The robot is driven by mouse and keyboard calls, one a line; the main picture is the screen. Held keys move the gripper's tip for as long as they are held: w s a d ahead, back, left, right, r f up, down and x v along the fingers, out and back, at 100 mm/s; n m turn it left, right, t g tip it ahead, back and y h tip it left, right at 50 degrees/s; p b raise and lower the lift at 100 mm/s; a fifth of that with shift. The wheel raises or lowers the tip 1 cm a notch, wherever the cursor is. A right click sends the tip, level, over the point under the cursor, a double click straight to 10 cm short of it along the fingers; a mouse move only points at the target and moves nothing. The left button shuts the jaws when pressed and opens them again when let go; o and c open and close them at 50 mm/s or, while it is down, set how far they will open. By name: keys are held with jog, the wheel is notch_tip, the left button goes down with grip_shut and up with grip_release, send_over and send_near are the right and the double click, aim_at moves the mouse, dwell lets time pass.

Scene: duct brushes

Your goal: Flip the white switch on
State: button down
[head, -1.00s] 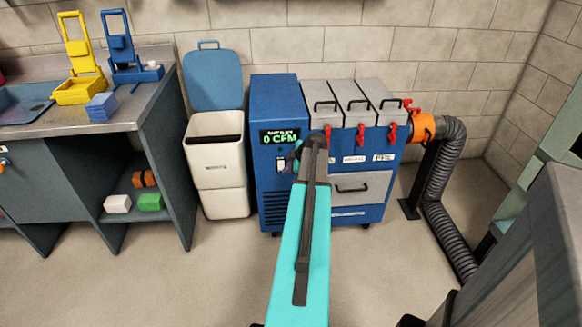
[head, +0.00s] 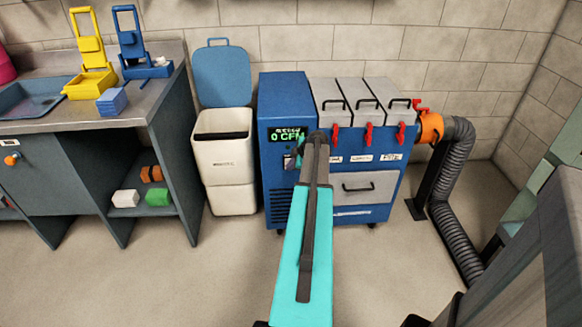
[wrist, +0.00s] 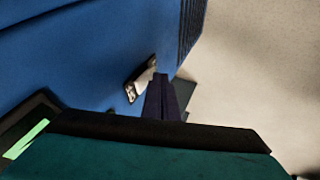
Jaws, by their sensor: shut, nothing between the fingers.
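The white switch (head: 289,163) is on the front of the blue machine (head: 284,100), just below its green-lit display (head: 288,135), which reads 0 CFM. My gripper (head: 301,150) is in front of the panel beside the switch and partly covers that area. In the wrist view the switch (wrist: 141,78) shows as a pale piece on a small plate on the blue panel. My gripper's dark fingers (wrist: 162,98) are shut and empty, close to the right of the switch. I cannot tell whether they touch it, nor which way the switch is set.
A white bin (head: 223,160) with a raised blue lid stands left of the machine. A grey bench (head: 120,110) is farther left. Grey lids with red latches (head: 368,134) top the machine, and a grey hose (head: 450,190) runs down at right.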

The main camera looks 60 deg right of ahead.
jog(key=shift+w+d+f+b, duration=0.1)
jog(key=shift+f+b, duration=0.05)
jog(key=shift+b, duration=0.75)
jog(key=shift+r, duration=0.3)
jog(key=shift+r, duration=0.6)
jog(key=s+a+r, duration=0.5)
jog(key=s+r, duration=0.2)
jog(key=s, duration=0.1)
jog(key=shift+s+a+r+b, duration=0.15)
jog(key=shift+s+a+b, duration=0.15)
jog(key=shift+a+b, duration=0.15)
dwell(0.7)
